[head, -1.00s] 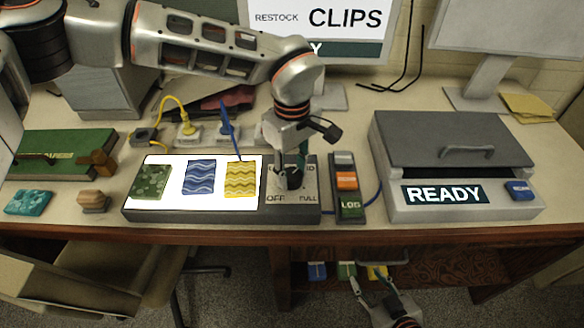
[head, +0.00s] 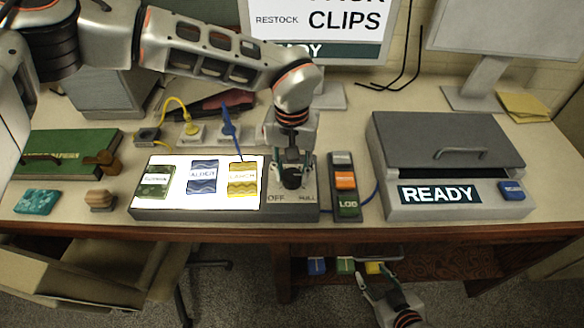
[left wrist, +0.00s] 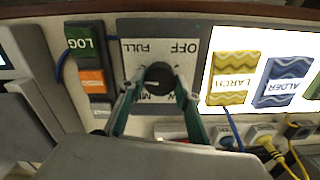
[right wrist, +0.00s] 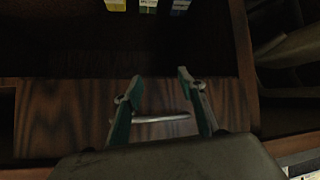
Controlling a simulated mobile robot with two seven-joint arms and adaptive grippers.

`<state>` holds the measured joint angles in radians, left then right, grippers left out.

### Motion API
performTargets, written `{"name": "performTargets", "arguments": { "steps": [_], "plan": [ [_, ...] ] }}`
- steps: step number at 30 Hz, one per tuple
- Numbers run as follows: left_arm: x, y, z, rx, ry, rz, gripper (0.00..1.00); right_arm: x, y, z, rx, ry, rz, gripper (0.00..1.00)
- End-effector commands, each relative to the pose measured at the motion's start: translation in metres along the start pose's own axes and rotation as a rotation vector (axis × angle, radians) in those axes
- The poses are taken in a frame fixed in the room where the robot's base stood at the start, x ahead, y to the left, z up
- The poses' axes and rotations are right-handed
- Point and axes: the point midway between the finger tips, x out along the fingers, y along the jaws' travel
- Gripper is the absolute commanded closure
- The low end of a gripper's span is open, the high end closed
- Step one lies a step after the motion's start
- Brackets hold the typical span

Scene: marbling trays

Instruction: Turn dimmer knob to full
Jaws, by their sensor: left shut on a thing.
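The black dimmer knob (left wrist: 158,78) sits on a pale plate (left wrist: 135,28) marked OFF and FULL, at the right end of the light panel (head: 225,215). My left gripper (left wrist: 160,82) is shut on the knob, with one finger on either side of it. In the head view, my left gripper (head: 291,172) stands over the knob (head: 291,180) and hides much of it. The knob's pointer direction cannot be made out. My right gripper (right wrist: 160,78) is open and empty, low in front of the desk; it also shows in the head view (head: 378,280).
The lit panel bears a green, a blue (head: 202,177) and a yellow sample (head: 243,179). A strip of coloured blocks (head: 345,182) stands close right of the knob. The grey READY box (head: 450,165) is further right. Cables and plugs (head: 192,131) lie behind the panel.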

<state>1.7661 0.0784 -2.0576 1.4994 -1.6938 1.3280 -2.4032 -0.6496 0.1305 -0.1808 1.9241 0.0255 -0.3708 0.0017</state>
Motion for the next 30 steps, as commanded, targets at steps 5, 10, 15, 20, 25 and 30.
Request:
{"name": "performTargets", "arguments": {
  "steps": [5,10,15,20,25,30],
  "plan": [
    [-0.0023,0.0002,-0.0017,0.155,0.004,0.001,0.89,-0.0025,-0.0006,0.0060,0.004,-0.018,0.001,0.60],
    [-0.0021,0.0003,-0.0017,0.281,0.004,0.001,0.89,-0.0032,0.0002,0.0058,0.009,-0.019,0.004,0.60],
    [-0.0020,0.0003,-0.0017,0.374,0.004,0.001,0.89,-0.0033,0.0009,0.0054,0.012,-0.020,0.007,0.60],
    [-0.0020,0.0003,-0.0017,0.429,0.004,0.001,0.89,-0.0034,0.0008,0.0053,0.013,-0.020,0.007,0.60],
    [-0.0020,0.0002,-0.0017,0.458,0.004,0.001,0.89,-0.0035,0.0008,0.0054,0.013,-0.020,0.007,0.60],
    [-0.0019,0.0002,-0.0017,0.467,0.004,0.001,0.89,-0.0035,0.0008,0.0056,0.013,-0.020,0.007,0.60]
  ]
}}
